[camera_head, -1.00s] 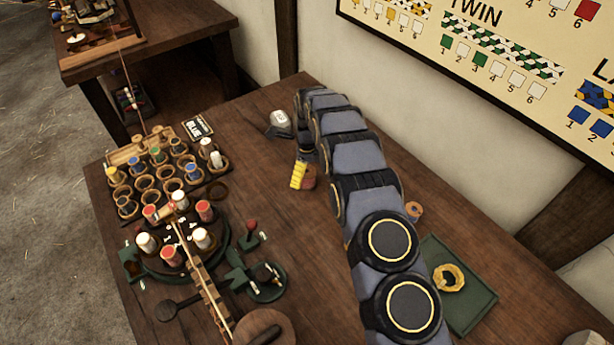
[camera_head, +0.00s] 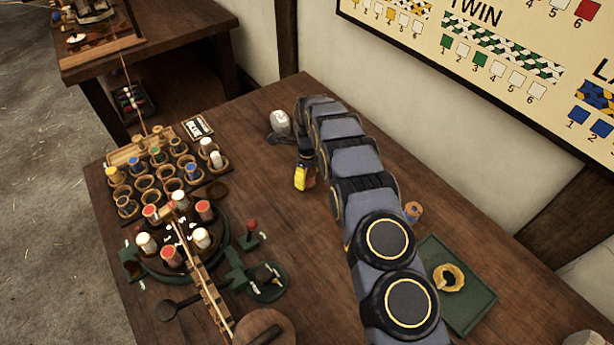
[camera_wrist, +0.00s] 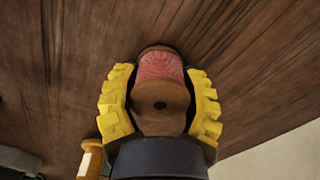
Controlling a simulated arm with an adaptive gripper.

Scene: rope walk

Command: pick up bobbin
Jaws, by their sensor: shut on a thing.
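A wooden bobbin (camera_wrist: 160,105) wound with red thread lies between the yellow fingers of my gripper (camera_wrist: 160,92) in the wrist view. One of its round wooden ends, with a dark centre hole, faces the camera. My gripper is shut on it, with a ribbed finger along each side. In the head view my gripper (camera_head: 304,178) points down over the middle of the table, and the bobbin is mostly hidden by the fingers. I cannot tell whether the bobbin touches the table.
A rack (camera_head: 217,184) of coloured bobbins stands left on the wooden table, behind a round braiding device (camera_head: 178,271). A white-topped object (camera_head: 280,121) stands behind my gripper. A green tray (camera_head: 475,312) with a yellow coil (camera_head: 449,278) lies right. Table around my gripper is fairly clear.

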